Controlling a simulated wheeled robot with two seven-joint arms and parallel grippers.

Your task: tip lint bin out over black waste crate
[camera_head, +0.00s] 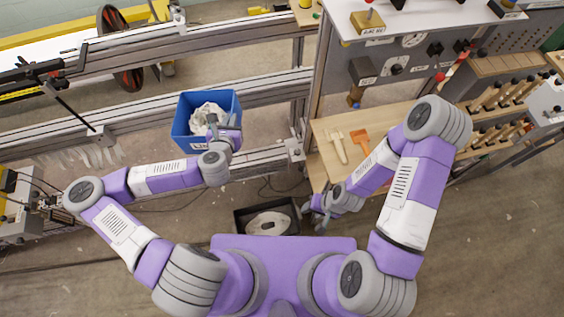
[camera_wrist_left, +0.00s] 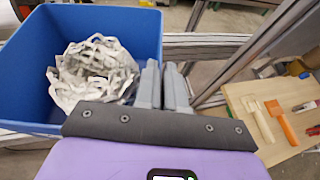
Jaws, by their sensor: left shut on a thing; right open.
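The blue lint bin (camera_head: 180,128) is in the head view left of centre, near the machine's front rails, with crumpled white lint (camera_head: 209,113) inside. My left gripper (camera_head: 212,122) is at the bin's near right side, shut on its wall. In the left wrist view the bin (camera_wrist_left: 133,22) stands upright with the lint (camera_wrist_left: 92,72) in it, and my left fingers (camera_wrist_left: 163,85) are at its right wall. The black waste crate (camera_head: 241,216) stands on the floor near my base, with a pale wad inside. My right gripper (camera_head: 314,213) is open and empty just right of the crate.
A wooden bench (camera_head: 322,133) at the right holds a pale-handled brush (camera_head: 338,147) and an orange tool (camera_head: 361,140). Metal rails (camera_head: 262,85) run behind and beside the bin. A grey control panel stands behind the bench. The floor left of the crate is clear.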

